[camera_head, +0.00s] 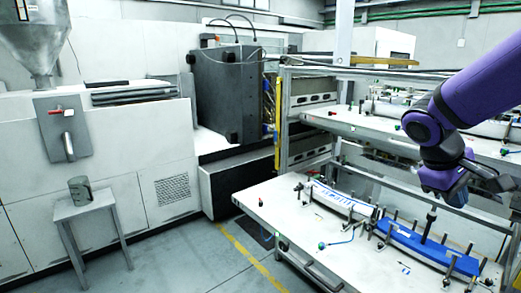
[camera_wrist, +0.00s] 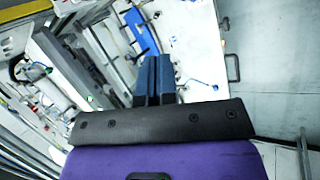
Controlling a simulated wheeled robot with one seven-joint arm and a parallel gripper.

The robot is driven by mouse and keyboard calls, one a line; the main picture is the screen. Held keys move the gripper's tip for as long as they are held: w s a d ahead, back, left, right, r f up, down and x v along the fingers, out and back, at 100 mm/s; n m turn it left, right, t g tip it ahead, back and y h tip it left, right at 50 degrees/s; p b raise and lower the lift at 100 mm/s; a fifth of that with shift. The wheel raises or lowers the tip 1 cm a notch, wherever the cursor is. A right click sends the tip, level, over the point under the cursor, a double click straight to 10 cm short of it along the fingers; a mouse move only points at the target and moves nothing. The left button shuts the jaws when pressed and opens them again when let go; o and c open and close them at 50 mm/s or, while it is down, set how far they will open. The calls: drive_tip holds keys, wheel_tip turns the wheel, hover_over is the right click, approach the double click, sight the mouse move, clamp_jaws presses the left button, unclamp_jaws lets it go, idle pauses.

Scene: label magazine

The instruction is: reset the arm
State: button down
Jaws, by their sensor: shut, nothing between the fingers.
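My purple arm comes in from the right in the head view. My gripper (camera_head: 455,197) hangs above the front worktable (camera_head: 275,205), over the right-hand fixture. In the wrist view my gripper (camera_wrist: 155,60) shows as two dark blue fingers side by side, shut with nothing between them. A long blue curved fixture (camera_head: 425,246) with upright posts lies on the table, below my gripper. It also shows as a blue strip in the wrist view (camera_wrist: 141,30). A white curved fixture (camera_head: 345,200) with a blue marking lies to its left. My gripper appears clear of both.
A metal rack (camera_head: 284,120) with upper shelves stands behind the worktable, close to my arm. A large white machine (camera_head: 120,140) fills the left side. A small stool (camera_head: 85,208) holds a grey object (camera_head: 80,190). The floor (camera_head: 190,260) between is clear.

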drive_tip(key=s+a+r+m+t+y, duration=0.2)
drive_tip(key=s+a+r+y, duration=0.1)
drive_tip(key=s, duration=0.3)
drive_tip(key=s+a+r+m+t+y, duration=0.2)
drive_tip(key=s+a+r+t+y, duration=0.1)
drive_tip(key=s+a, duration=0.2)
drive_tip(key=shift+s+a+r+t, duration=0.2)
drive_tip(key=shift+s+t, duration=0.1)
drive_tip(key=shift+s, duration=0.7)
idle(1.0)
